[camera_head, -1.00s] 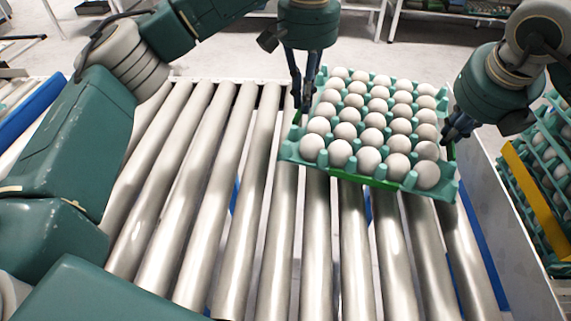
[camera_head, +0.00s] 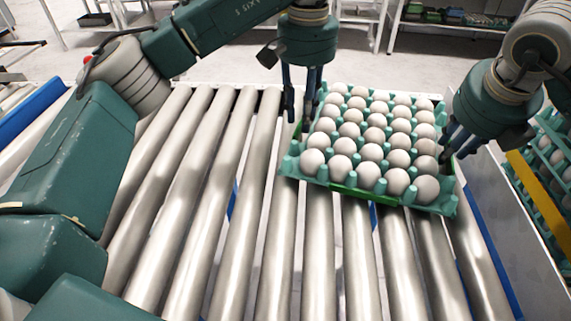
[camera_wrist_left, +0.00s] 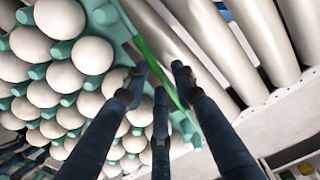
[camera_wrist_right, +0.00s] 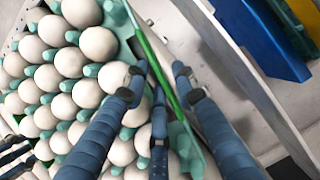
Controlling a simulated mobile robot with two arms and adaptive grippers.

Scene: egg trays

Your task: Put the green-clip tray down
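The green-clip tray (camera_head: 310,183) is a teal egg tray full of white eggs, with a bright green strip along its edges. It sits level over the rollers at the right end of the conveyor, apparently resting on them. My left gripper (camera_head: 300,105) is at its left edge, and my right gripper (camera_head: 455,145) is at its right edge. In the left wrist view the fingers (camera_wrist_left: 160,80) stand on both sides of the green edge with gaps. In the right wrist view the fingers (camera_wrist_right: 160,80) straddle the opposite edge, also spread. The tray's underside is hidden.
The roller conveyor (camera_head: 205,210) is bare to the left of the tray. A pale side wall (camera_head: 510,230) runs along its right. Beyond it are stacked egg trays with a yellow bar (camera_head: 535,185). Shelves (camera_head: 455,22) stand at the back.

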